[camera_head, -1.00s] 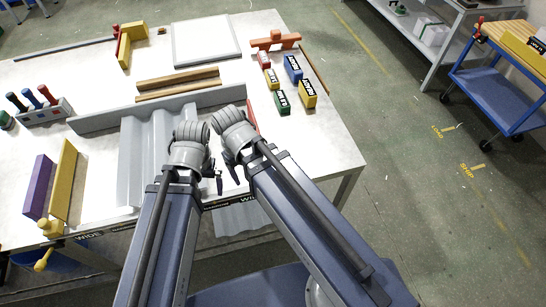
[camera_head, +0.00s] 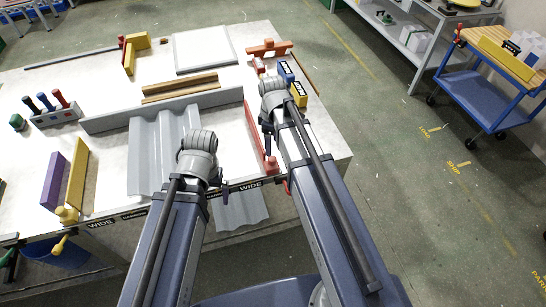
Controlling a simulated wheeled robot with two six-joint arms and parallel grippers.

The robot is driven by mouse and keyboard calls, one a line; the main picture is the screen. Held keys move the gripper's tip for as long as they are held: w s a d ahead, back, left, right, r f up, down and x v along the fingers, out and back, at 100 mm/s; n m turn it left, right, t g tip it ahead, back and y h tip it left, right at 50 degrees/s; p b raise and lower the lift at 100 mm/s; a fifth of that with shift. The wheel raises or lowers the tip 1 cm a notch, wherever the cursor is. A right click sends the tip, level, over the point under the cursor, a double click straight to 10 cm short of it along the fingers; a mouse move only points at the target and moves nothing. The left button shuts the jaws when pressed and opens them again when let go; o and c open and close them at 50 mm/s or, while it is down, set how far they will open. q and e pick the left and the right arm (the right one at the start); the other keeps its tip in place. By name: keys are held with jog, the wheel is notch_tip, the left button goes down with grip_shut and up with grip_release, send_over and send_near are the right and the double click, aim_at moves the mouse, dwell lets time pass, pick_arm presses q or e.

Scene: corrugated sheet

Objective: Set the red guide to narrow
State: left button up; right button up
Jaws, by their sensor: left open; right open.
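The red guide (camera_head: 257,138) is a long thin red bar on the right part of the table, running from the grey back rail to the front edge. Its thicker near end (camera_head: 271,165) stands just right of the right-hand WIDE label (camera_head: 250,186). A small red handle (camera_head: 287,186) shows below it at the table edge. My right gripper (camera_head: 268,129) is open, beside and partly over the guide; whether it touches is unclear. My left gripper (camera_head: 216,182) is open near the front edge, left of the guide, above the strip with a partly hidden label.
A corrugated grey sheet (camera_head: 146,150) lies left of the guide against the back rail (camera_head: 215,101). A yellow guide (camera_head: 77,174) and a purple bar (camera_head: 54,180) stand at the left. Small coloured blocks (camera_head: 299,95) lie beyond my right arm.

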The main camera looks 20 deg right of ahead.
aim_at(272, 158)
notch_tip(272, 158, down, 7)
jog(key=b, duration=0.7)
jog(key=shift+f, duration=0.2)
jog(key=shift+c, duration=0.2)
grip_shut()
jog(key=shift+a, duration=0.1)
dwell(0.7)
